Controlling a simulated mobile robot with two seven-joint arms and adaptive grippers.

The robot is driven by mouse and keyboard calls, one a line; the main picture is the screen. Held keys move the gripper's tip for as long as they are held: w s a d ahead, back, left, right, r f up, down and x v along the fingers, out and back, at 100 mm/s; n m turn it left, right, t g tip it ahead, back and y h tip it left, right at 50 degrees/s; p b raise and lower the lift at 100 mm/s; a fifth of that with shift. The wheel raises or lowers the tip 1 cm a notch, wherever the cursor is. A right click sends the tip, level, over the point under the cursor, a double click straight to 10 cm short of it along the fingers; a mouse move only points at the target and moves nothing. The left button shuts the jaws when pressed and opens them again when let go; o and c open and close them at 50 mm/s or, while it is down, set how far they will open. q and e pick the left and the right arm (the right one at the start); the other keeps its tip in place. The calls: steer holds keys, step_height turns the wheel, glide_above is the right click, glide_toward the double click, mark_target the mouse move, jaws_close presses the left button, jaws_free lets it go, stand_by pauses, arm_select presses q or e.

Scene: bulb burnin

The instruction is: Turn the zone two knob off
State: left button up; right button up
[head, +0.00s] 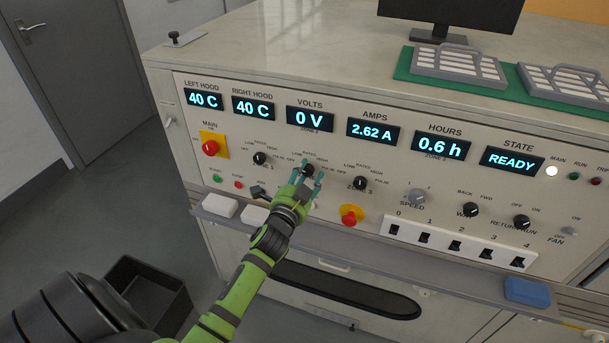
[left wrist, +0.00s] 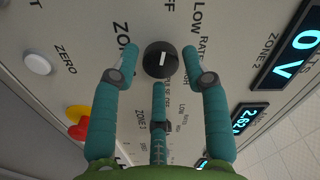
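The zone two knob (head: 308,170) is a small black dial on the sloped panel, below the VOLTS display (head: 309,118), which reads 0 V, ZONE 2. In the left wrist view the knob (left wrist: 160,60) has a white line that runs up and down the picture, in line with the OFF label at the top edge. My left gripper (head: 305,178) has teal fingers around the knob. In the left wrist view two fingertips (left wrist: 160,62) stand on either side with small gaps, and a third finger is below it. My right gripper is out of view.
Similar knobs sit at left (head: 260,158) and right (head: 359,183). A red emergency button (head: 351,215) on yellow is below right; another (head: 210,147) is at far left. A switch row (head: 455,245) and a narrow ledge (head: 440,262) lie lower on the panel.

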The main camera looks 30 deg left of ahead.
arm_select(q)
steer(key=shift+r, duration=0.1)
steer(key=shift+s+a, duration=0.1)
steer(key=shift+s, duration=0.25)
steer(key=v, duration=1.1)
steer(key=shift+d, duration=0.25)
steer(key=shift+s, duration=0.15)
steer(key=s+d+f+n+g+h, duration=0.1)
steer(key=s+d+f+g, duration=0.1)
steer(key=f, duration=0.8)
steer(key=s+d+f+n+g+h, duration=0.1)
steer(key=s+d+f+g, duration=0.15)
steer(key=f, duration=0.75)
steer(key=s+d+f+n+g+h, duration=0.1)
steer(key=s+d+f+n+g, duration=0.15)
steer(key=f, duration=0.75)
steer(key=s+d+f+n+g, duration=0.1)
steer(key=s+f+g, duration=0.2)
steer(key=s+f, duration=0.3)
steer(key=s+f+n+g, duration=0.1)
steer(key=s+f+g, duration=0.2)
steer(key=s+f, duration=0.4)
steer(key=s+d+f+n+g+h, duration=0.1)
steer(key=s+f+g, duration=0.2)
steer(key=s, duration=1.4)
step_height(320, 180, down, 4)
steer(key=shift+s+d+f+g, duration=0.1)
steer(key=shift+s+d+g, duration=0.2)
steer(key=shift+d, duration=0.05)
